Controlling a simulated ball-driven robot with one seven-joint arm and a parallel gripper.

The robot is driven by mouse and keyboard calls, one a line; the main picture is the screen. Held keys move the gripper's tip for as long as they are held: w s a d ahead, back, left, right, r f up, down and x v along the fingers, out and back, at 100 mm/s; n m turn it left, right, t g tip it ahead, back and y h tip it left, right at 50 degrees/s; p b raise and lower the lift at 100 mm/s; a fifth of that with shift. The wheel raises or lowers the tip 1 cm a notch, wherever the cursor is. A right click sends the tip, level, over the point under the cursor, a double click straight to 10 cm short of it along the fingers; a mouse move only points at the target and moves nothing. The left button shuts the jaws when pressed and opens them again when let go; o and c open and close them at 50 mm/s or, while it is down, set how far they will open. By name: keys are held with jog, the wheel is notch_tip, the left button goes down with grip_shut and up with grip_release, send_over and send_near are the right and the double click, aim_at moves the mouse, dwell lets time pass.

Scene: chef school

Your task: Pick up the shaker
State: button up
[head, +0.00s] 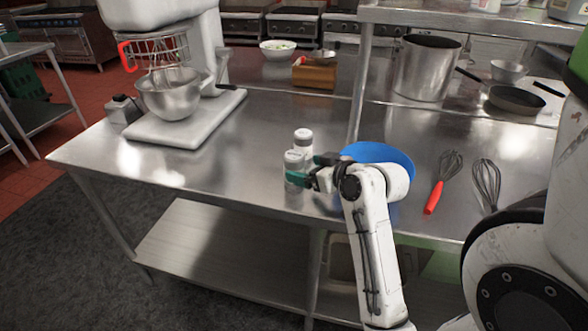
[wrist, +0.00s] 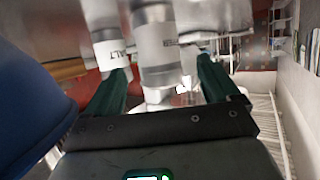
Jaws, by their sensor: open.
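Two shakers with white tops stand close together near the table's front edge. In the head view, the nearer shaker (head: 293,171) is at the fingertips and the other shaker (head: 303,139) is just behind it. My gripper (head: 308,170) reaches in from the right with its dark green fingers apart. In the wrist view, one shaker (wrist: 158,45) with a partly readable label lies between the open fingers of my gripper (wrist: 163,70). The shaker labelled SALT (wrist: 113,50) is at the left finger's tip. I cannot tell whether either finger touches a shaker.
A blue bowl (head: 382,152) sits right behind my wrist. Two whisks, one red-handled (head: 437,185), lie to the right. A stand mixer (head: 190,120) stands at left. A large pot (head: 425,70) and pan (head: 515,99) are at back right. Table left of the shakers is clear.

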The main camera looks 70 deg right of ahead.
aim_at(302, 167)
jog(key=x, duration=0.5)
jog(key=shift+w+d+f, duration=0.15)
jog(key=shift+w, duration=0.05)
jog(key=c, duration=1.2)
